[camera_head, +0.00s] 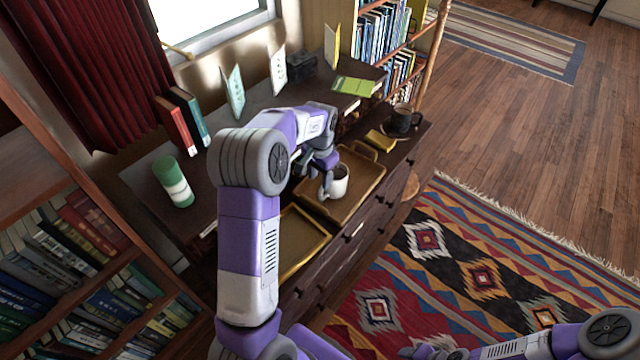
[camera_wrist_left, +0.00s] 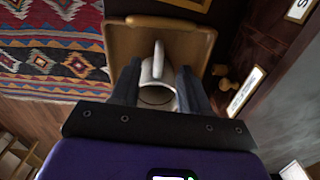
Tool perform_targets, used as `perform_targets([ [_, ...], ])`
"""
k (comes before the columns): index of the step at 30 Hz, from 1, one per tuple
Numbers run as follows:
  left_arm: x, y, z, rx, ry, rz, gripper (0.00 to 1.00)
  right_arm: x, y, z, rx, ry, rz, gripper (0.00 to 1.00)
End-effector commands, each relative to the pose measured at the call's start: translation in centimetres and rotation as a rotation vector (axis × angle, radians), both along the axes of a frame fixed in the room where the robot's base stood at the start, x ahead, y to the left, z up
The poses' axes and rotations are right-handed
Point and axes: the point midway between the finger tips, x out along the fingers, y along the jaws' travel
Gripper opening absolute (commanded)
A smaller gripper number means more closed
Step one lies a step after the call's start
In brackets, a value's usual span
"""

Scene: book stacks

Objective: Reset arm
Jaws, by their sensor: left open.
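My left gripper (camera_head: 322,172) reaches down over the wooden tray (camera_head: 368,180) on the dark cabinet. It is open, with its fingers next to a white mug (camera_head: 338,183). In the left wrist view, the two dark fingers (camera_wrist_left: 157,85) stand on either side of the mug (camera_wrist_left: 158,98), whose handle points away from the wrist. The mug is within the tray (camera_wrist_left: 197,45). I cannot tell whether the fingers touch the mug.
A second tray (camera_head: 298,246) lies nearer on the cabinet. A green-and-white cylinder (camera_head: 174,184), a red book (camera_head: 176,126), upright cards and a dark mug (camera_head: 403,120) stand around. Bookshelves flank the cabinet. The patterned rug (camera_head: 480,280) and wood floor to the right are open.

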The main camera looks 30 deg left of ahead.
Motion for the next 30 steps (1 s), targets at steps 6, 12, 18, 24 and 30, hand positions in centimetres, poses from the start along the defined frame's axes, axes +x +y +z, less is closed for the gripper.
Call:
perform_targets([
  [6,0.0,0.0,2.0,0.0,0.0,0.0,0.45,0.0,0.0,0.6,0.0,0.0,0.0,0.48],
  [12,0.0,0.0,2.1,0.0,0.001,0.0,0.45,0.0,0.0,0.6,0.0,0.0,0.0,0.48],
  [18,0.0,0.0,2.1,0.0,0.001,0.0,0.45,0.0,0.0,0.6,0.0,0.0,0.0,0.48],
  [24,0.0,0.0,2.3,0.0,0.001,0.0,0.45,0.0,0.0,0.8,0.0,0.0,0.0,0.48],
  [30,0.0,0.0,5.5,0.0,0.0,0.0,0.45,0.0,0.0,4.0,0.0,0.0,0.0,0.48],
])
